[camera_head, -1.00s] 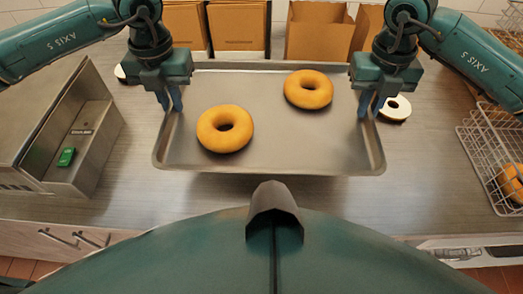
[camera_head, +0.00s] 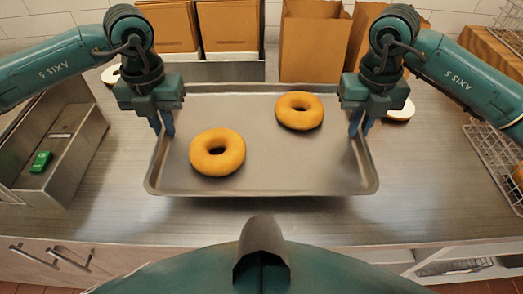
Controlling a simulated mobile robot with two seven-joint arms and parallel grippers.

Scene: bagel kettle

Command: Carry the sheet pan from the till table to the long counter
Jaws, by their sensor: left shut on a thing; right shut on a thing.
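The sheet pan (camera_head: 270,180) is a grey metal tray with a raised rim, held over the metal-topped table (camera_head: 420,205). Two bagels lie in it: one bagel (camera_head: 217,152) left of the middle and another bagel (camera_head: 299,110) towards the back right. My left gripper (camera_head: 161,124) is shut on the pan's left rim. My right gripper (camera_head: 361,124) is shut on its right rim. A dark shadow shows below the pan's front edge; how high the pan is above the top is hard to tell.
A metal till drawer (camera_head: 80,150) with a green item (camera_head: 40,161) stands at left. Brown paper bags (camera_head: 312,42) and boxes stand behind the pan. A wire basket (camera_head: 500,165) is at right. A pale round item (camera_head: 402,110) lies behind my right gripper.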

